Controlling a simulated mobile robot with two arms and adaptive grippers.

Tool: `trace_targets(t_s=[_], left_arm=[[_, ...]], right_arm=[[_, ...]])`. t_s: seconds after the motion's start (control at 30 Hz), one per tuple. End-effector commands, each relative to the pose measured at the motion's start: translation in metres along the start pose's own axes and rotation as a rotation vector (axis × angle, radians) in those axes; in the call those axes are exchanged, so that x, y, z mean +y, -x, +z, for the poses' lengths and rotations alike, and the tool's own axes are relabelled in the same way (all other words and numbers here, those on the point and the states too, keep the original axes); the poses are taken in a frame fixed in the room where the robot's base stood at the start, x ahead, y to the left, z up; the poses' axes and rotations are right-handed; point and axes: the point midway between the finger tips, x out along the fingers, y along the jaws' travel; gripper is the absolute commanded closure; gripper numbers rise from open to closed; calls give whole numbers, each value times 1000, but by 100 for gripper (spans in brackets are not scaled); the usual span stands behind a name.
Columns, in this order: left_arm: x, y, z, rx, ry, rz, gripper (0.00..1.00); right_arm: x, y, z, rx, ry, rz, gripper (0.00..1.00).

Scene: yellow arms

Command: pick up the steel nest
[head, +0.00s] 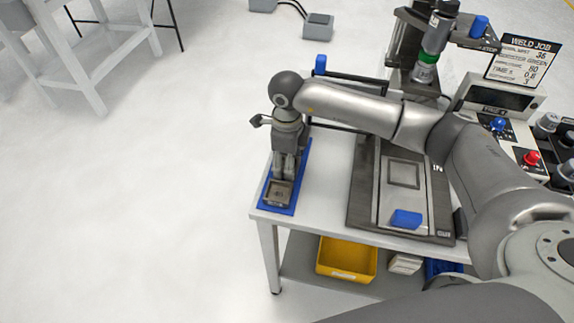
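The steel nest (279,193) is a small square grey metal piece with a raised rim and a small dark mark inside, too small to read. It lies at the near end of a blue mat (298,186) on the table's left front corner. My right gripper (284,176) points down over the mat, with its fingertips at the far edge of the nest. The fingers hide part of that edge, so I cannot tell whether they touch or grasp it. My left gripper is not in view.
The white table (327,188) also carries a dark fixture plate (363,205) with a blue block (407,219). Behind stand a welding column (434,45), a control box (497,108) and a weld job sign (525,60). A yellow bin (346,260) sits on the lower shelf. Open floor lies left.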

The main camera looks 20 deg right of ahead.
Motion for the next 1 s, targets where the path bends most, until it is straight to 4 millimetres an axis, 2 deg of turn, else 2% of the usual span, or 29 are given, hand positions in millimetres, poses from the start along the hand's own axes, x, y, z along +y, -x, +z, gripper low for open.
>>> trace_targets(t_s=[0.03, 0.23, 0.5, 0.67, 0.83, 1.0], left_arm=[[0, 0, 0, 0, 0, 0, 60], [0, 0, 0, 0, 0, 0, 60], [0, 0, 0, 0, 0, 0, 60], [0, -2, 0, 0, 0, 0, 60], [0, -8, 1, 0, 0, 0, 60], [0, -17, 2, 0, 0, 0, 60]], right_arm=[[0, 0, 0, 0, 0, 0, 56], [0, 0, 0, 0, 0, 0, 82], [-1, 2, 0, -2, 0, -1, 82], [-1, 11, 1, -4, 0, -3, 82], [0, 35, 1, -5, 2, -4, 82], [25, 62, -6, -7, 6, -4, 82]])
